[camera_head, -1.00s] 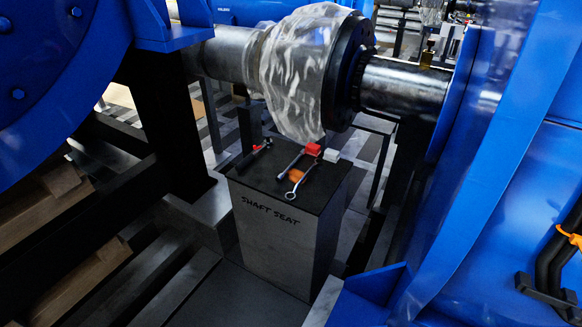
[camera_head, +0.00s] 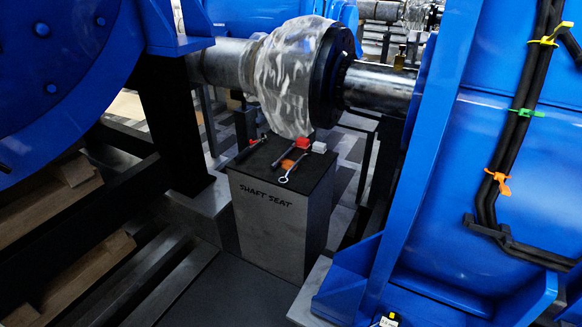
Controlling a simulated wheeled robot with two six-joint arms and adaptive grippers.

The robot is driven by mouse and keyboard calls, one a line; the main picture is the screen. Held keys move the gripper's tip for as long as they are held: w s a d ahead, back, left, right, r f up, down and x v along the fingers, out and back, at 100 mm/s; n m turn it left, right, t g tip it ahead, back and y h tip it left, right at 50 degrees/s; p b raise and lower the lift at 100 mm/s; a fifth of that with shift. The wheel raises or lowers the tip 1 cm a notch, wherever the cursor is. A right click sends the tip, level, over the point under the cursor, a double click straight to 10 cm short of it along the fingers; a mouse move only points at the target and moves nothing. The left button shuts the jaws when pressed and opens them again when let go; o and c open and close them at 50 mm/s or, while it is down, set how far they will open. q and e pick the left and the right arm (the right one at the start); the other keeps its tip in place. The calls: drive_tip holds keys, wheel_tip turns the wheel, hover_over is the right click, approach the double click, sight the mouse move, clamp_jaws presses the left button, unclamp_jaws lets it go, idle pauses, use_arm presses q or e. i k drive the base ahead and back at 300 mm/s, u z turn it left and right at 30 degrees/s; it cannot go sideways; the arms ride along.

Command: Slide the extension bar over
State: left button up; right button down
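Tools lie on the dark top of the grey block marked SHAFT SEAT (camera_head: 272,222), near the middle of the view. A dark bar-like tool (camera_head: 250,150) lies at the left of the top; I cannot tell whether it is the extension bar. A ring-ended spanner (camera_head: 292,170) lies to its right, pointing toward the front. A red block (camera_head: 302,144), a white block (camera_head: 319,147) and an orange patch (camera_head: 288,164) are close to the spanner. Neither of my grippers is in view.
A metal shaft (camera_head: 378,88) with a dark flange (camera_head: 333,75) and clear wrapping (camera_head: 290,75) spans above the block. Blue housings stand left (camera_head: 60,70) and right (camera_head: 500,190). Cables (camera_head: 510,150) run down the right one. Dark floor (camera_head: 220,295) lies in front.

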sight(293, 146)
drive_tip(key=u, duration=0.55)
drive_tip(key=i, duration=0.65)
drive_tip(key=u, duration=0.55)
drive_tip(key=i, duration=1.2)
drive_tip(key=z, duration=0.6)
drive_tip(key=i, duration=0.8)
drive_tip(key=z, duration=0.85)
